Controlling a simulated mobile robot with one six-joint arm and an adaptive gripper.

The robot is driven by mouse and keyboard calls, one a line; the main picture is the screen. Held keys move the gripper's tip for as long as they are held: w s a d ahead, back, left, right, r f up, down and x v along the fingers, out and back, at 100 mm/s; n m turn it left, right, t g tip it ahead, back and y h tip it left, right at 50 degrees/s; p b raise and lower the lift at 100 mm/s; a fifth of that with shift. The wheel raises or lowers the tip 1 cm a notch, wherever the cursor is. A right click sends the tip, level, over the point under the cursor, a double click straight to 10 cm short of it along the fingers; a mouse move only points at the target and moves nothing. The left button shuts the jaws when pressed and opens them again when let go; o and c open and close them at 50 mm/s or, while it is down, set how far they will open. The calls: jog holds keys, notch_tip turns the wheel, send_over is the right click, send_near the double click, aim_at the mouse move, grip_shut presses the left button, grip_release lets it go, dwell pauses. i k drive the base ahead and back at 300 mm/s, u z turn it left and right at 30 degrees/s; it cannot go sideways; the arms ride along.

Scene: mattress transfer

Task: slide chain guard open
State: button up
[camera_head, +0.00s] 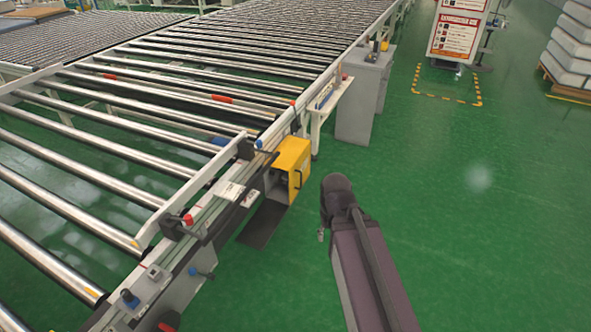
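A yellow guard box (292,165) is mounted on the right side of the roller conveyor's frame. It has a dark handle on its right face and a dark opening on its left side. I take it to be the chain guard; I cannot tell how far it is slid. My arm reaches up from the bottom right, with its dark joint to the right of the yellow box and apart from it. A small metallic part, perhaps the tip of my gripper (321,235), shows beside the arm. The rest of the gripper is hidden, so its fingers cannot be made out.
The roller conveyor (130,155) fills the left. A dark plate (263,225) lies low beneath the yellow box. A grey cabinet (362,105) stands beyond it along the conveyor. A sign stand (458,32) and stacked white mattresses (572,45) are at the back right. Green floor is clear at right.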

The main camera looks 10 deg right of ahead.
aim_at(294, 158)
jog(key=i, duration=0.4)
jog(key=z, duration=0.05)
jog(key=k, duration=1.35)
jog(key=z, duration=0.4)
jog(key=i, duration=1.55)
jog(key=u, duration=0.3)
